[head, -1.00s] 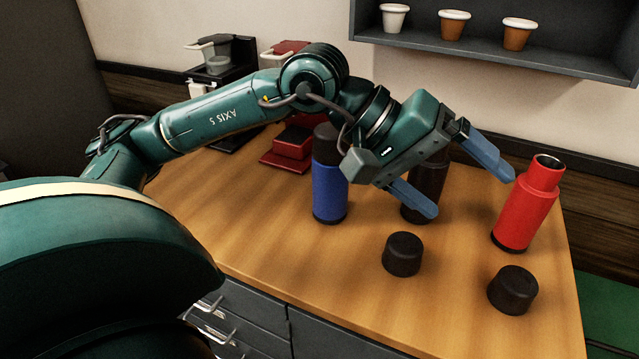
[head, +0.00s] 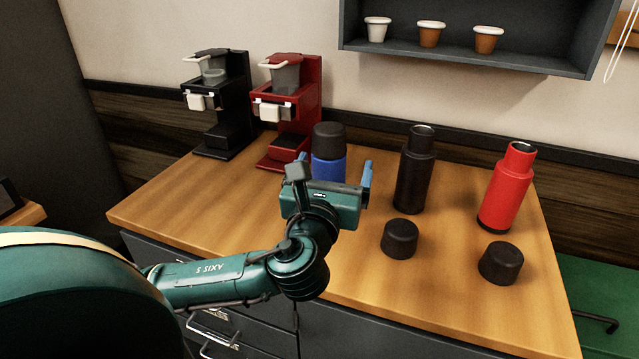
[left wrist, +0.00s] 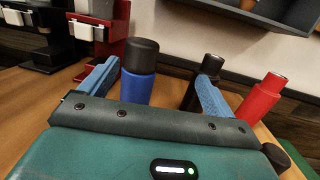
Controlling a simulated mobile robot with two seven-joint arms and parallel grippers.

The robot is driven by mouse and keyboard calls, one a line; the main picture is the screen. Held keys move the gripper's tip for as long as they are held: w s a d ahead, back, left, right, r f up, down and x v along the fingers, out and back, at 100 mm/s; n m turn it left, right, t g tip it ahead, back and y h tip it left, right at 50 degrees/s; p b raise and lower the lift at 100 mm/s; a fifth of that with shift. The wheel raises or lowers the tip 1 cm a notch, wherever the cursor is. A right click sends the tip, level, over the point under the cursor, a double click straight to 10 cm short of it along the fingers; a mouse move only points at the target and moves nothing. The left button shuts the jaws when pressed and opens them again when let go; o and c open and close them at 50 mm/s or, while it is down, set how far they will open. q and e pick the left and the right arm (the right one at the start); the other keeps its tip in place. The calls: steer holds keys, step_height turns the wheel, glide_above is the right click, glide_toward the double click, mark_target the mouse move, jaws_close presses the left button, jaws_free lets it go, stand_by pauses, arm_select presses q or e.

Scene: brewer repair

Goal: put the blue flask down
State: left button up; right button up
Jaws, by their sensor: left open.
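The blue flask (head: 328,169) stands upright on the wooden counter with its black cap on. Its lower part is hidden behind my left gripper (head: 335,168) in the head view. The gripper is open and sits on the near side of the flask. In the left wrist view the blue flask (left wrist: 138,86) appears between the two blue fingers of the gripper (left wrist: 158,74), nearer the left one. I cannot tell how far the fingers reach around it. My right gripper is not in view.
A black flask (head: 414,172) and a red flask (head: 506,190) stand uncapped to the right. Two black caps (head: 400,238) (head: 500,263) lie before them. A red brewer (head: 290,115) and a black brewer (head: 222,110) stand behind left. A shelf (head: 470,55) holds cups.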

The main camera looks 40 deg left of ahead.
mark_target(327, 156)
arm_select(q)
steer(key=w+a+f, duration=0.1)
steer(key=w+a+n+g+y, duration=0.1)
steer(key=w+a, duration=0.1)
steer(key=w+a+f+g, duration=0.1)
steer(key=w, duration=0.1)
steer(key=shift+a+f, duration=0.35)
steer(key=shift+f+p+x, duration=0.2)
steer(key=shift+x, duration=1.3)
steer(key=shift+f+p+x, duration=0.2)
steer(key=shift+f+x, duration=0.05)
steer(key=shift+x, duration=1.3)
